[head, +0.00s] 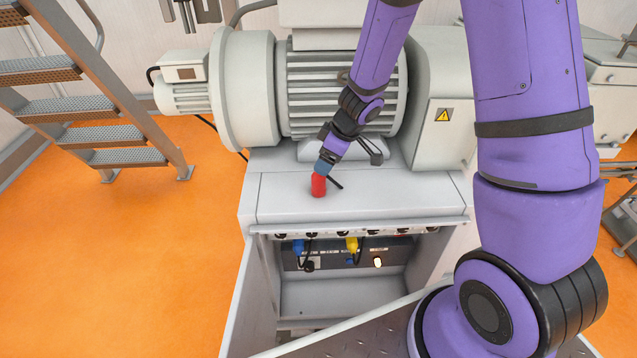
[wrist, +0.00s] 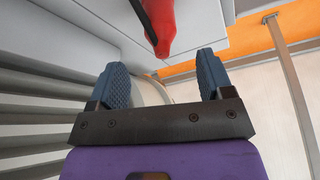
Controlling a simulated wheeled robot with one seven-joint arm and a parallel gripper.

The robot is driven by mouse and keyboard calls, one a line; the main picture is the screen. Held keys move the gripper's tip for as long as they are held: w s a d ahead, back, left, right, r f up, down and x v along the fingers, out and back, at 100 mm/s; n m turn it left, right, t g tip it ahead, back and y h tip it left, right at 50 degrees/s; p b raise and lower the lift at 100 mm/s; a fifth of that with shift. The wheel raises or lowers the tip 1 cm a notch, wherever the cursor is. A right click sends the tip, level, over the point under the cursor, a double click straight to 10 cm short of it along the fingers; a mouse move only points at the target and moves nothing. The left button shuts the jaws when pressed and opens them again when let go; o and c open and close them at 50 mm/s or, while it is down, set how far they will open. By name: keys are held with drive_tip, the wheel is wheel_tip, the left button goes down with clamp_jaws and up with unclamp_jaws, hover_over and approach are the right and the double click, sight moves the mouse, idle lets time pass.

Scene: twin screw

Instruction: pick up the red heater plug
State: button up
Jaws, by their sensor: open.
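The red heater plug (head: 318,186) stands on the light grey top of the machine base (head: 275,197), below the motor, with a short dark cable or stub beside it. In the wrist view the red plug (wrist: 161,25) shows at the top, beyond the fingertips and roughly in line with the space between them. My gripper (head: 324,166) is just above the plug in the head view, with its blue finger pads close to the plug's upper end. In the wrist view my gripper (wrist: 163,75) is open, its two pads apart with nothing between them. Whether a pad touches the plug cannot be told.
A finned motor (head: 300,85) rises behind the plug. Below the ledge is an open cabinet (head: 335,295) with a blue plug (head: 298,247), a yellow plug (head: 352,245) and a lit lamp (head: 378,262). Metal stairs (head: 95,110) stand left; the orange floor (head: 110,250) is clear there.

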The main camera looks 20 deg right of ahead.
sight(316, 175)
drive_tip(key=shift+x, duration=3.65)
drive_tip(key=shift+a, duration=0.15)
drive_tip(key=c, duration=1)
drive_tip(key=shift+o, duration=0.2)
drive_tip(key=shift+r, duration=0.25)
